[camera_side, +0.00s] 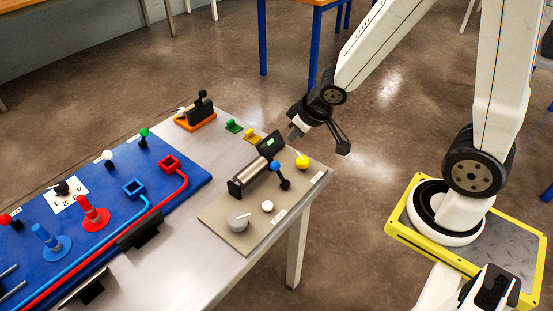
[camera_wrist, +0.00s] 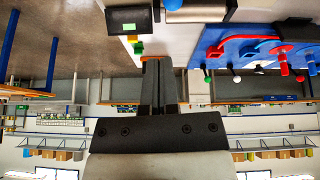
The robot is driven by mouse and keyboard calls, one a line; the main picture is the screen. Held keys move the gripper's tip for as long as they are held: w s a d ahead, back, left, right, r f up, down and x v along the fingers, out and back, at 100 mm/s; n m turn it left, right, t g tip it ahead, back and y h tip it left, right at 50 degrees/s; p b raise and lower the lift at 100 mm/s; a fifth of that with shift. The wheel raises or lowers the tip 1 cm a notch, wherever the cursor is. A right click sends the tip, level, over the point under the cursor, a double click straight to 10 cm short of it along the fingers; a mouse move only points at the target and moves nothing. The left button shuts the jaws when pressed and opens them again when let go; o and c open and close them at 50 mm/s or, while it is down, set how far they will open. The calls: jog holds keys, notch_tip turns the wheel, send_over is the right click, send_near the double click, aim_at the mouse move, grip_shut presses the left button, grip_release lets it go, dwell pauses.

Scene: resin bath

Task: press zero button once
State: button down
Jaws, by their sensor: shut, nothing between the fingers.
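A beige panel (camera_side: 232,233) lies on the near right end of the metal table. It carries a round white button (camera_side: 267,206), a yellow knob (camera_side: 302,161), a blue-balled lever (camera_side: 275,167) and a grey dial (camera_side: 238,220). Small labels sit beside the white button and the yellow knob, too small to read. A black box with a green display (camera_side: 271,143) stands at the panel's back; it also shows in the wrist view (camera_wrist: 128,18). My gripper (camera_side: 295,134) is shut and empty, near the display's right side and above the panel. Its fingers show in the wrist view (camera_wrist: 158,66).
A metal cylinder (camera_side: 248,177) lies on the panel in front of the display. A blue board (camera_side: 115,215) with pegs, pipes and coloured knobs fills the left of the table. Green (camera_side: 233,126) and yellow (camera_side: 252,135) blocks and an orange-based device (camera_side: 195,118) stand along the back.

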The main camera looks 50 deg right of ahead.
jog(key=w+a+f+n+t+y, duration=0.1)
jog(key=w+a+f+n+y, duration=0.1)
jog(key=w+a+y, duration=0.15)
jog(key=n+g+y, duration=0.1)
jog(key=g+y, duration=0.2)
jog(key=y, duration=0.2)
send_over(271, 204)
jog(key=shift+f, duration=0.95)
jog(key=shift+f, duration=0.2)
jog(key=shift+f, duration=4.2)
jog(key=shift+f, duration=0.95)
jog(key=shift+r, duration=0.9)
